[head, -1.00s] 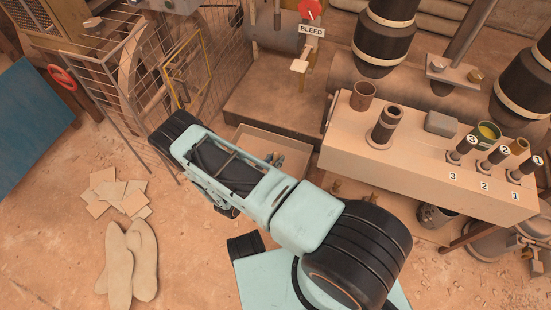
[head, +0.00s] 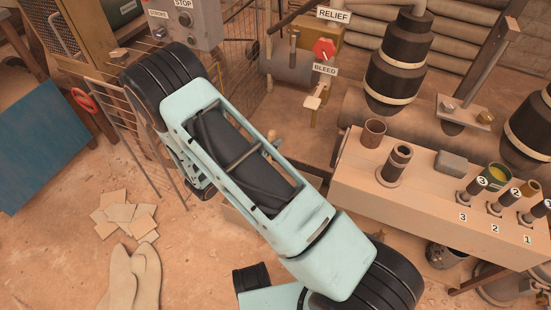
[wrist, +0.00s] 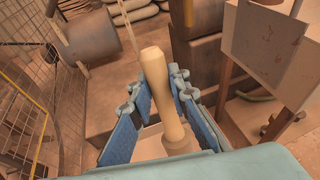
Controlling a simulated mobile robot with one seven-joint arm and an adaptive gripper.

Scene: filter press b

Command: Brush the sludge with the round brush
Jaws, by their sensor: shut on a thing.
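My gripper (wrist: 158,98) is shut on a pale wooden handle (wrist: 155,72), which stands up between its blue finger pads in the wrist view. I take it for the round brush's handle; no bristles show. In the head view my arm covers most of the gripper, and a small wooden tip (head: 272,137) sticks out beside the arm. I cannot pick out the sludge in either view.
A pale bench (head: 440,205) with cups and numbered posts stands at right. A wire cage (head: 150,125) is at left. BLEED (head: 325,69) and RELIEF (head: 334,14) signs hang behind. Pale sheets (head: 125,220) lie on the floor.

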